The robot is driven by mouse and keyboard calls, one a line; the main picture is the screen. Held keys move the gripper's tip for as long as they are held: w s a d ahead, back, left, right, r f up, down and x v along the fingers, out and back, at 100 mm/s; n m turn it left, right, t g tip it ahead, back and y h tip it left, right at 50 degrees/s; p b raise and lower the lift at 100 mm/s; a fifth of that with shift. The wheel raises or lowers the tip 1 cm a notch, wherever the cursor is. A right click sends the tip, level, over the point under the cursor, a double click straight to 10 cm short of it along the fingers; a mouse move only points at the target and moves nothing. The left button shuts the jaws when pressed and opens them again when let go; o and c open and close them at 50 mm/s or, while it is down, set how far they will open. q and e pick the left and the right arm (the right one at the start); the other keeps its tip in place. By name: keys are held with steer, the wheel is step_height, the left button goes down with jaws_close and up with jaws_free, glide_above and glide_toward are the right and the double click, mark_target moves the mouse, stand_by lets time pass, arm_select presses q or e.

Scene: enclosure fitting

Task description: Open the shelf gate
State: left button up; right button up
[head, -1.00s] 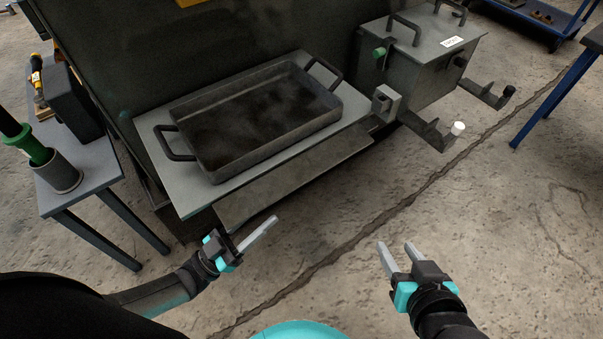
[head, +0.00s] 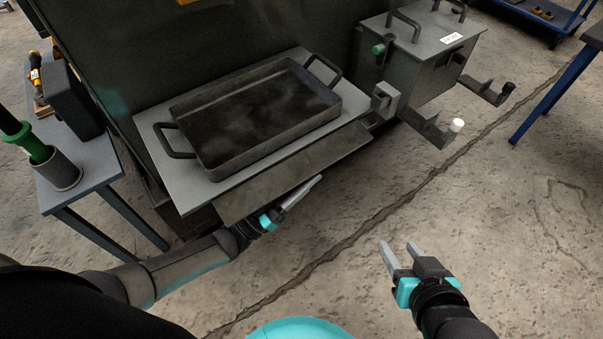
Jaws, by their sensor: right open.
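A grey shelf (head: 160,190) sticks out from the dark enclosure. A long dark panel (head: 290,172) runs along its front edge and looks like the gate; I cannot tell how it is hinged or latched. My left gripper (head: 316,181) is just in front of the panel's lower edge, its fingers pointing right along it. The fingers overlap in this view, so I cannot tell their opening or whether they touch the panel. My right gripper (head: 397,246) is open and empty above the floor, apart from the shelf.
A dark tray (head: 255,148) with two handles stands on the shelf. A grey box (head: 425,65) with brackets (head: 430,131) is to its right. A side table (head: 85,170) holds a cup (head: 62,172) and a dark case (head: 75,100) at left.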

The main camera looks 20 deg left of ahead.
arm_select(q)
jaws_close()
stand_by(0.4)
steer(key=shift+s+d+r+n+y+p, duration=0.2)
steer(key=shift+n+y+p, duration=0.25)
steer(key=shift+n, duration=0.45)
steer(key=n, duration=0.1)
steer(key=n+y, duration=0.1)
steer(key=n+t+p, duration=0.1)
steer(key=shift+s+d+r, duration=0.2)
steer(key=shift+d+r, duration=0.05)
steer(key=shift+r, duration=0.05)
steer(key=shift+n+y, duration=0.35)
steer(key=shift+n, duration=0.15)
arm_select(e)
steer(key=s+d+g+h, duration=0.2)
steer(key=s+d+g, duration=0.2)
steer(key=d, duration=0.1)
steer(key=shift+s+d+r, duration=0.15)
steer(key=shift+s+r, duration=0.05)
steer(key=shift+r, duration=0.2)
